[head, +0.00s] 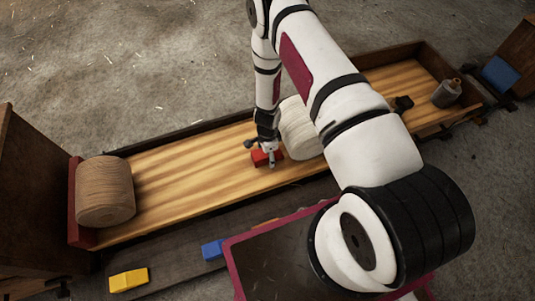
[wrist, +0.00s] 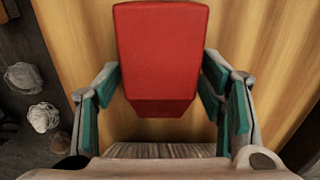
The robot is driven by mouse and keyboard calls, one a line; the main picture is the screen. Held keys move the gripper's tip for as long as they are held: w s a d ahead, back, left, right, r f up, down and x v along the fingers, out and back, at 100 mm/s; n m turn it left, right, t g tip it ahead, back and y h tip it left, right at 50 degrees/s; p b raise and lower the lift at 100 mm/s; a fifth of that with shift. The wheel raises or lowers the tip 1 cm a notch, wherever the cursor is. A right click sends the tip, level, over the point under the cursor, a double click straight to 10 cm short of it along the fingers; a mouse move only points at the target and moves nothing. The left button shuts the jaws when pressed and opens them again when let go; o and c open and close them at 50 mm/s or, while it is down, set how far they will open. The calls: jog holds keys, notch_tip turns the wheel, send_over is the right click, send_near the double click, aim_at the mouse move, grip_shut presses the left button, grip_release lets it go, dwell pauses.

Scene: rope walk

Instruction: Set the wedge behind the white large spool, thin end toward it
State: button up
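The red wedge (head: 262,157) lies on the sloped wooden boards just left of the white large spool (head: 299,128), with a small gap apparent. The spool is partly hidden by my arm. My gripper (head: 268,160) is down at the wedge. In the wrist view the wedge (wrist: 162,55) sits between the teal pads of my gripper (wrist: 160,75), which stand either side of it with narrow gaps; I see no firm hold. The wedge's narrower-looking, darker end points to the picture bottom, where ribbed winding (wrist: 160,150), apparently the spool, shows.
A tan spool (head: 104,190) stands at the ramp's left end. A grey bottle (head: 446,93) and a dark block (head: 403,104) are at the right. Yellow (head: 128,280) and blue (head: 212,250) blocks lie in front.

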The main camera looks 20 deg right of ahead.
jog(key=w+a+r+n+y+p, duration=0.1)
jog(key=w+a+r+n+p, duration=0.15)
jog(key=r, duration=1.25)
jog(key=w+a+r+n+y+p, duration=0.1)
jog(key=a+r+p, duration=0.15)
jog(key=r, duration=1.25)
jog(key=s+a+r+n+y, duration=0.1)
jog(key=s+r+n, duration=0.2)
jog(key=r, duration=0.6)
jog(key=s+r+n, duration=0.3)
jog(key=s+r, duration=0.1)
jog(key=r, duration=0.6)
jog(key=s+d+r+n+h, duration=0.15)
jog(key=s+r+n, duration=0.35)
jog(key=s+r, duration=0.75)
jog(key=s+d+n, duration=0.1)
jog(key=s+d, duration=0.1)
jog(key=s, duration=0.6)
jog(key=s+d+r+n+h, duration=0.1)
jog(key=s+d+n, duration=0.1)
jog(key=s, duration=0.6)
jog(key=shift+s+d+r, duration=0.15)
jog(key=shift+d+r, duration=0.05)
jog(key=shift+r, duration=0.1)
